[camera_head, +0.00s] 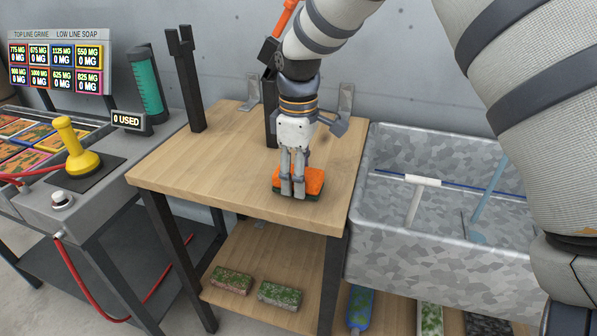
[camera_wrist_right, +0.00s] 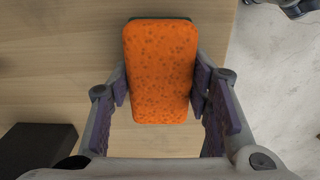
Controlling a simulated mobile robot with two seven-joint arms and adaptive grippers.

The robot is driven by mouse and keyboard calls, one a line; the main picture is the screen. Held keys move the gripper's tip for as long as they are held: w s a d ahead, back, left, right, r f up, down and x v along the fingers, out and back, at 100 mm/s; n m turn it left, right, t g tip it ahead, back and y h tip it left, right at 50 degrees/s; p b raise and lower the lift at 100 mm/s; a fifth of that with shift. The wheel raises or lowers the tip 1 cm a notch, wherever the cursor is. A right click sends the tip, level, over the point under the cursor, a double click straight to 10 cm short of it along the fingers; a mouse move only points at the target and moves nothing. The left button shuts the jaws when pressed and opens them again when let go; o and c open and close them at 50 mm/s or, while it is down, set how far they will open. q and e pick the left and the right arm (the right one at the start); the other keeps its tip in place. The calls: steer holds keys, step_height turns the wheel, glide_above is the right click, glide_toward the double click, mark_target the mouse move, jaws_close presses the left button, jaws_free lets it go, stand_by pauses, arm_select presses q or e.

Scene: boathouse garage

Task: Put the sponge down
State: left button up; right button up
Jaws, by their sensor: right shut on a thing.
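The orange sponge (camera_head: 313,181) has a dark green underside and is at the front part of the wooden tabletop (camera_head: 190,165). My right gripper (camera_head: 292,190) points down over it, shut on it. In the right wrist view the sponge (camera_wrist_right: 160,75) sits lengthwise between the two fingers, with a pad on each long side. The sponge is at or very close to the tabletop; I cannot tell whether it touches.
Black posts (camera_head: 187,80) stand at the table's back. A console with a yellow lever (camera_head: 78,150) stands left. The tabletop's left part is clear.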

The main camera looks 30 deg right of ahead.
steer(key=shift+f, duration=0.25)
steer(key=o, duration=1.2)
step_height(320, 180, up, 12)
steer(key=shift+f, duration=0.1)
jaws_close()
stand_by(0.8)
